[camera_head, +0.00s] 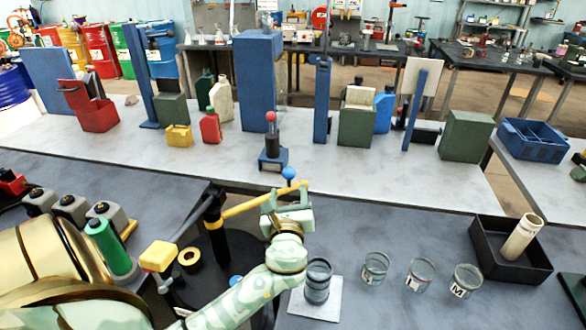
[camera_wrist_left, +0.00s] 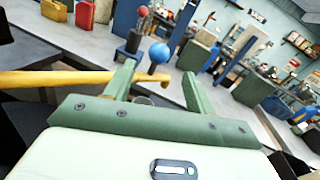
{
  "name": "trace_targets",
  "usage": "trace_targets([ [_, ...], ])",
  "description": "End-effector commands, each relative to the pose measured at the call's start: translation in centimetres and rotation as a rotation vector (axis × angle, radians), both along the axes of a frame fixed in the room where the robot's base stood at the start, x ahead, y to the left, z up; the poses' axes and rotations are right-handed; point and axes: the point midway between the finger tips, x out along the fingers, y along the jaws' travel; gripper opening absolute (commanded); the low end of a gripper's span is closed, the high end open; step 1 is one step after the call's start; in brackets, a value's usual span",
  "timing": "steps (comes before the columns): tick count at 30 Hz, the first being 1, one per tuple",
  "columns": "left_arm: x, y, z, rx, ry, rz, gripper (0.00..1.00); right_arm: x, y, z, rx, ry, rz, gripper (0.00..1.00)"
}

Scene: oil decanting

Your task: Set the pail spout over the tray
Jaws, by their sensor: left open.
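A yellow spout arm (camera_head: 250,206) runs out from a black post (camera_head: 213,230); I take it to be the pail spout. A blue ball knob (camera_head: 289,173) stands up near its far end. My left gripper (camera_head: 287,192) is at that end, open, with its fingers reaching toward the knob. In the left wrist view, the knob (camera_wrist_left: 158,53) shows between and beyond the fingertips (camera_wrist_left: 155,72), and the yellow bar (camera_wrist_left: 60,78) passes behind the left finger. Contact cannot be told. A black tray (camera_head: 480,248) lies at the right with a pale roll in it. My right gripper is out of view.
A dark glass jar (camera_head: 318,282) stands on a white plate, with several labelled glass jars (camera_head: 420,275) to its right. Blue columns, cans (camera_head: 210,127) and boxes stand on the pale bench behind.

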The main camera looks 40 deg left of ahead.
Motion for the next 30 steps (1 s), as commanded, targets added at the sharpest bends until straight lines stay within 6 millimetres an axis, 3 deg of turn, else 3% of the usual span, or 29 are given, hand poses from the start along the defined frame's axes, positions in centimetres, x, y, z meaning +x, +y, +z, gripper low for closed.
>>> trace_targets([
  [6,4.4,3.7,0.0,0.002,-0.001,0.001,0.55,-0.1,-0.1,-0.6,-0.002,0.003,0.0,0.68],
  [12,7.2,6.0,-0.1,0.0,0.0,0.0,0.55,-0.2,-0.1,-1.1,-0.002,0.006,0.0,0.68],
  [18,8.4,7.0,-0.1,-0.003,0.0,-0.001,0.55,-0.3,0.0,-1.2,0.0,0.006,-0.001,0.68],
  [26,8.4,7.1,0.0,-0.003,0.001,-0.002,0.55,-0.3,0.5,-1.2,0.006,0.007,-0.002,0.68],
  [30,8.4,7.1,-0.1,-0.003,0.001,-0.002,0.19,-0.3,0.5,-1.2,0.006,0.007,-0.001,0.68],
])
